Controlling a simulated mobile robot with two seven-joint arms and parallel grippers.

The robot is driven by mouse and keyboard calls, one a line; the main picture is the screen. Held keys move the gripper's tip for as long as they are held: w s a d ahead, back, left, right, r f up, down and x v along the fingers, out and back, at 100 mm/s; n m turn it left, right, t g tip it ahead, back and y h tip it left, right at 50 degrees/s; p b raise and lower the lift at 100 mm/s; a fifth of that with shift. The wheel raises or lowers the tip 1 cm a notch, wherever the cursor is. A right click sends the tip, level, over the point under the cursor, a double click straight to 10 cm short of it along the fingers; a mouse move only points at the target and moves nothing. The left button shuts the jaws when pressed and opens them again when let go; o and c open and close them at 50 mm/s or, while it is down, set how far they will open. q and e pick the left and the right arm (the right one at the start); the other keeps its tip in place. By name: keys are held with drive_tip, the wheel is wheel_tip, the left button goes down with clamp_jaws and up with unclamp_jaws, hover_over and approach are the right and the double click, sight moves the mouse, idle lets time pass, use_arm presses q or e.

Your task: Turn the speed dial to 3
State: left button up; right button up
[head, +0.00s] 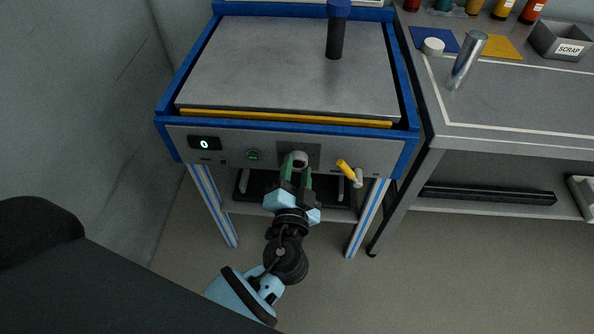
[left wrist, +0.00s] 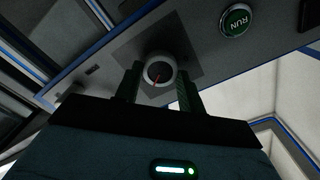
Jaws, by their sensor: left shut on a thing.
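The speed dial (head: 299,158) is a pale round knob on a dark square plate in the front panel of the blue-framed machine. My left gripper (head: 297,170) reaches up to it from below, with its green-lined fingers shut on the knob's two sides. The small display (head: 204,144) at the panel's left reads 0. Any numbers around the dial are too small or hidden to read. My right gripper is not in view.
A green RUN button (head: 254,155) is left of the dial; it also shows in the left wrist view (left wrist: 236,20). A yellow-handled lever (head: 346,168) sticks out close on the right. A grey workbench (head: 500,100) stands to the right. The floor in front is clear.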

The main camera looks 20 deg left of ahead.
use_arm(q)
drive_tip(key=shift+m, duration=1.9)
drive_tip(key=o, duration=1)
drive_tip(key=v, duration=0.7)
drive_tip(key=shift+s+d+b, duration=0.15)
drive_tip(key=shift+s+b, duration=0.15)
drive_tip(key=shift+s, duration=0.1)
